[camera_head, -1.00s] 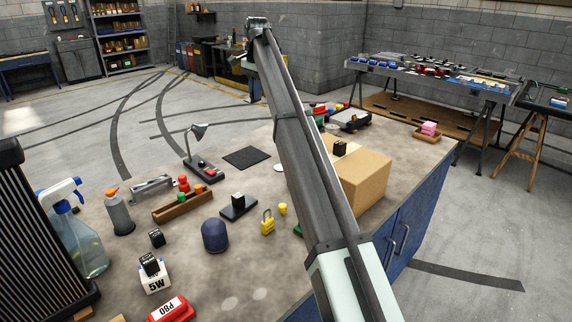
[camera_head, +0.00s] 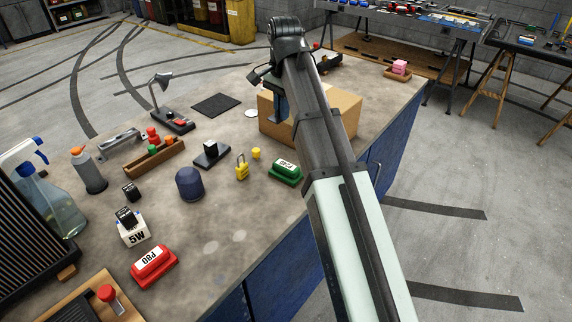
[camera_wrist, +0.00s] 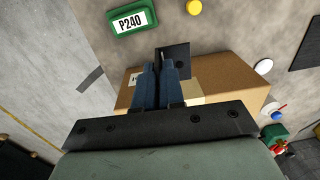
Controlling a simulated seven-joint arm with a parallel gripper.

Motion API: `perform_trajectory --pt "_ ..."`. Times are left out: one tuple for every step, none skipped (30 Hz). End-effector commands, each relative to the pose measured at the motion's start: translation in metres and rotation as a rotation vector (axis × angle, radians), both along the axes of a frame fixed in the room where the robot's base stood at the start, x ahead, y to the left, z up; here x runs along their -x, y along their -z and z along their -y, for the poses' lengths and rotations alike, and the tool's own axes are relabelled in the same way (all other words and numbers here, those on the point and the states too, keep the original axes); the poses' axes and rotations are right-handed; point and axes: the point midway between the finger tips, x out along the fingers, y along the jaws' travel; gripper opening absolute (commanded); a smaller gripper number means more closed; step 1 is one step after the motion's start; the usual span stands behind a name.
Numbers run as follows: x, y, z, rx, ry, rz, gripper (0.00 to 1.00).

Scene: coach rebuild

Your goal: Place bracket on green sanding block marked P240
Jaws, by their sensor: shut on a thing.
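The green sanding block (camera_head: 285,172) lies on the workbench in front of the cardboard box, its white label facing up. In the wrist view the block (camera_wrist: 118,25) reads P240, at the top left, apart from my gripper. My gripper (camera_wrist: 166,64) is shut on a dark, flat-faced piece, the bracket (camera_wrist: 180,57), which sticks out past the fingertips. Part of the bracket is hidden by the fingers. The gripper and bracket appear over the near side of the box. In the head view my arm and wrist mostly hide the gripper, and I cannot make out the bracket.
The cardboard box (camera_head: 343,108) stands close behind the green block. A yellow padlock (camera_head: 242,170) and small yellow piece (camera_head: 256,153) are left of the block. A navy dome (camera_head: 190,184) and red P80 block (camera_head: 154,266) are farther left. Bare bench lies in front of the dome.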

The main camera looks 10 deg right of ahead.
Motion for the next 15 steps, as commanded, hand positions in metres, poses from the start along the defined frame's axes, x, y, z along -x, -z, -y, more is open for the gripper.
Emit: perform_trajectory --pt "0.022 0.010 0.004 0.001 0.000 -0.001 0.00" --pt "0.030 0.013 0.006 0.002 0.000 -0.002 0.00" --pt "0.038 0.017 0.007 0.004 0.000 -0.004 0.00" --pt "0.044 0.020 0.008 0.004 0.000 -0.004 0.00" --pt "0.049 0.022 0.010 0.005 0.000 -0.005 0.00" --pt "0.054 0.024 0.011 0.006 0.000 -0.006 0.00" --pt "0.058 0.025 0.011 0.007 -0.001 -0.007 0.00" --pt "0.060 0.026 0.012 0.007 -0.001 -0.009 0.00" --pt "0.063 0.027 0.013 0.008 -0.001 -0.010 0.00" --pt "0.065 0.028 0.013 0.009 -0.001 -0.011 0.00" --pt "0.066 0.028 0.014 0.010 -0.002 -0.011 0.00" --pt "0.068 0.029 0.014 0.011 -0.002 -0.013 0.00" --pt "0.070 0.030 0.015 0.014 -0.003 -0.016 0.00" --pt "0.070 0.031 0.015 0.018 -0.006 -0.020 0.00" --pt "0.070 0.033 0.015 0.023 -0.008 -0.025 0.00"
